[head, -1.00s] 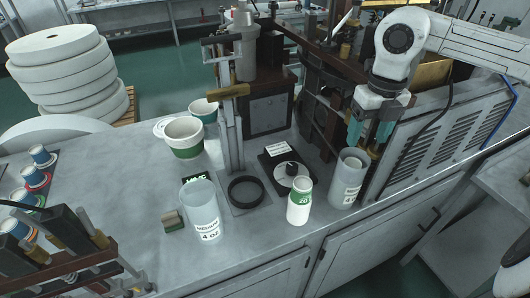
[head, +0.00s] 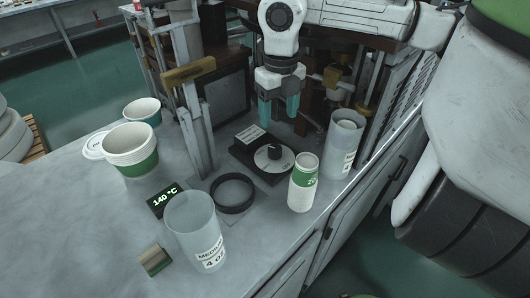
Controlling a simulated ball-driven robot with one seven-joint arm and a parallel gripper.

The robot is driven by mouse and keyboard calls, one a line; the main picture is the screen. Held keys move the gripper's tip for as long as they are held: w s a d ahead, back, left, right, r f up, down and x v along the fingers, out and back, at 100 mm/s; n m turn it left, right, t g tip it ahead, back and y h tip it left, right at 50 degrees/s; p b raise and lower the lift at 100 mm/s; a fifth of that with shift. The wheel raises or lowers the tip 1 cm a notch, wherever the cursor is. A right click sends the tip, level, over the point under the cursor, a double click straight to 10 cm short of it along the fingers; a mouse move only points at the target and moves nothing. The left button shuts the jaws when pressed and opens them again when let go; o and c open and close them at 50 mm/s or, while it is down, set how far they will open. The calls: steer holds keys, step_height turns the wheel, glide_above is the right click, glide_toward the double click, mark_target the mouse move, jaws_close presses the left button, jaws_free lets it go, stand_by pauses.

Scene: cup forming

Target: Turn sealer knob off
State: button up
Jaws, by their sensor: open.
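The sealer knob is a black knob (head: 274,152) on a white round dial (head: 268,160), set on a black control box (head: 247,158) with a white label plate. The dial marks are too small to read. A small black display (head: 164,201) on the bench shows 140 °C in green. My gripper (head: 279,112) has teal fingers pointing down, open and empty. It is above and behind the knob, apart from it.
A white and green can (head: 303,184) stands close right of the control box, with a clear labelled cup (head: 344,146) behind it. A black ring (head: 232,192), a clear measuring cup (head: 195,232) and a sponge block (head: 155,261) are nearer. Stacked paper cups (head: 130,150) stand left.

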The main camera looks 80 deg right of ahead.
mark_target(275, 149)
steer(key=f+p, duration=0.1)
steer(key=f, duration=1)
steer(key=shift+w+f+p, duration=0.2)
steer(key=shift+f+p, duration=0.05)
steer(key=shift+p, duration=0.15)
steer(key=shift+c, duration=0.4)
steer(key=c, duration=1)
